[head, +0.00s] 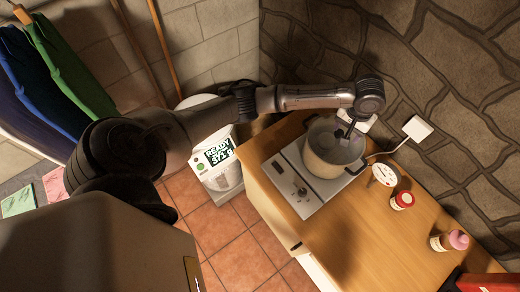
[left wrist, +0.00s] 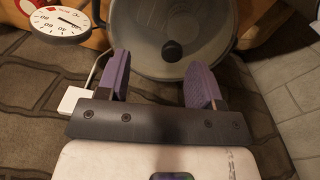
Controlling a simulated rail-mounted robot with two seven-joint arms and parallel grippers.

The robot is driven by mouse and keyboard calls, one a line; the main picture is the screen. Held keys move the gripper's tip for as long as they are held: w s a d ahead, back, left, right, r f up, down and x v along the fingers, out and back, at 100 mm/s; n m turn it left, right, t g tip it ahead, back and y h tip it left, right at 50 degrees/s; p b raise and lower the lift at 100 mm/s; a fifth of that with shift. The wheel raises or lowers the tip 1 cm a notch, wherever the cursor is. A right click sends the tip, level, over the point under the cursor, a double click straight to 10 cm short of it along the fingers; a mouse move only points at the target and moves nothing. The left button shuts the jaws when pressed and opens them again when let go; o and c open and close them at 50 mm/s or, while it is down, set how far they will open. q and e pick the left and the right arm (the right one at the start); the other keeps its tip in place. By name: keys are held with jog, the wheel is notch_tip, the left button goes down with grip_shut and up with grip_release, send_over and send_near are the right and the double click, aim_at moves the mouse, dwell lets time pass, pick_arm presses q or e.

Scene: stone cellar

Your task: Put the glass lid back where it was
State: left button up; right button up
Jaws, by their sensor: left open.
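The glass lid (head: 344,149) lies over the mouth of the cream pot (head: 322,168), which stands on the white hot plate (head: 306,188). In the left wrist view the glass lid (left wrist: 150,28) shows as a wide grey disc, and its black knob (left wrist: 172,50) lies beyond the fingertips, roughly between them. My left gripper (head: 347,130) is above the lid at the pot's wall side. Its two purple fingers are spread and empty in the left wrist view (left wrist: 158,72). I cannot tell the exact gap to the knob. My right gripper is in neither view.
A round white dial (head: 384,174), a red jar (head: 402,201) and a pink-topped bottle (head: 449,241) stand right of the pot on the wooden counter (head: 365,235). A stone wall (head: 440,70) rises close behind. A white plug box (head: 417,128) is on the wall.

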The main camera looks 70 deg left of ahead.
pick_arm(q)
jog(key=s+d+f+m+t+h, duration=0.1)
jog(key=s+d+f+m, duration=0.2)
jog(key=s+d+f, duration=0.4)
jog(key=s+d+f+m+t+h, duration=0.1)
jog(key=s+d+f+m, duration=0.3)
jog(key=s, duration=0.5)
jog(key=s+a+t+y, duration=0.1)
jog(key=s, duration=1.5)
jog(key=shift+s+a+m+y, duration=0.25)
jog(key=shift+s+m+y, duration=0.15)
jog(key=shift+r, duration=0.1)
